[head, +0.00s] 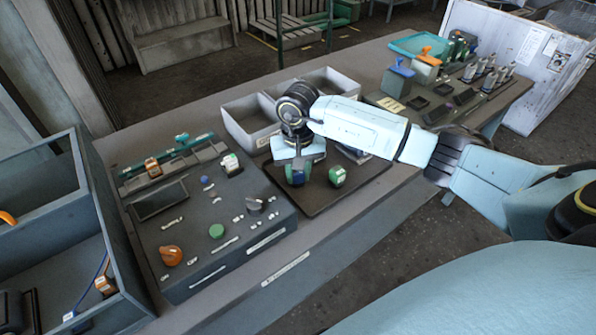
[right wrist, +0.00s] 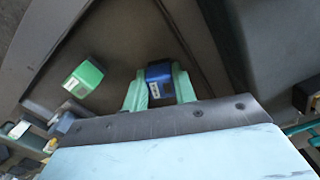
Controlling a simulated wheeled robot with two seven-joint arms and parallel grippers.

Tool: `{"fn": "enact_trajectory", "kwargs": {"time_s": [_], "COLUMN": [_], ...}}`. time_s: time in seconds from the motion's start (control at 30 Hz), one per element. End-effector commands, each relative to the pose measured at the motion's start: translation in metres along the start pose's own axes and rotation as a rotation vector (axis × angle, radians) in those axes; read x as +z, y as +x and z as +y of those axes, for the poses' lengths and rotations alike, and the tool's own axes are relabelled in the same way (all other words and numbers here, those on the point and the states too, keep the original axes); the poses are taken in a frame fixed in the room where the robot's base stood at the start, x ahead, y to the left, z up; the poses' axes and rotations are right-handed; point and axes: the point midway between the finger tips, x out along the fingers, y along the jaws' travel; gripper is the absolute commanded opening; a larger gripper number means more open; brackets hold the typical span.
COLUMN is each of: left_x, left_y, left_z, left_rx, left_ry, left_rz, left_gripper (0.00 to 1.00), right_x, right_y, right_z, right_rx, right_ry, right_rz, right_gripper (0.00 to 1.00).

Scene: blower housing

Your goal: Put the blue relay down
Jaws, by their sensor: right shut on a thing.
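My right gripper (head: 297,168) is shut on the blue relay (head: 298,180), over the left part of a dark tray (head: 318,207). In the right wrist view the blue relay (right wrist: 158,72) sits between the two pale green fingers (right wrist: 159,90), with a white label on its side. I cannot tell whether its underside touches the tray. A green relay (head: 337,175) stands on the tray to the right of it, apart from it; it also shows in the right wrist view (right wrist: 84,78). My left gripper is not in view.
A grey control panel box (head: 205,262) with an orange knob (head: 171,255) and a green button (head: 216,231) lies left of the tray. A pale divided bin (head: 240,130) stands behind it. A fixture with metal posts (head: 490,80) is at the far right. The tray's front is clear.

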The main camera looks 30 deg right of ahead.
Motion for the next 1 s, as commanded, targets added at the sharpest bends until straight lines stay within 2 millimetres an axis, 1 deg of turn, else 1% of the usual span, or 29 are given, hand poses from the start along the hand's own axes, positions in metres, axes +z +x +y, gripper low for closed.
{"fn": "enact_trajectory", "kwargs": {"time_s": [0.07,0.1,0.23,0.27,0.53,0.67,0.77,1.0], "left_x": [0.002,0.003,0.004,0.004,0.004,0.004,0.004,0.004], "left_y": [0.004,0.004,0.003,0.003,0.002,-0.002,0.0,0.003], "left_z": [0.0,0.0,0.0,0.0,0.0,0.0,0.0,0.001], "left_rx": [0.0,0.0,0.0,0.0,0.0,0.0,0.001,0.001], "left_ry": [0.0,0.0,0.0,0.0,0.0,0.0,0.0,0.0], "left_rz": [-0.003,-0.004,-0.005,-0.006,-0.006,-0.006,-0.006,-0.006], "left_gripper": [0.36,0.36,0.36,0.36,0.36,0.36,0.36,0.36], "right_x": [0.0,0.0,0.0,0.0,0.0,-0.001,-0.002,-0.001], "right_y": [0.004,0.004,0.002,0.002,0.002,-0.006,-0.022,-0.075], "right_z": [0.0,0.0,0.0,0.0,0.0,0.0,0.0,0.0], "right_rx": [0.0,0.001,0.0,0.0,0.0,-0.001,-0.001,0.0], "right_ry": [-0.001,-0.001,0.0,0.0,0.0,0.0,0.0,-0.001], "right_rz": [0.001,0.0,0.0,0.0,0.0,0.002,0.006,0.005], "right_gripper": [0.13,0.29,0.47,0.49,0.49,0.49,0.49,0.49]}}
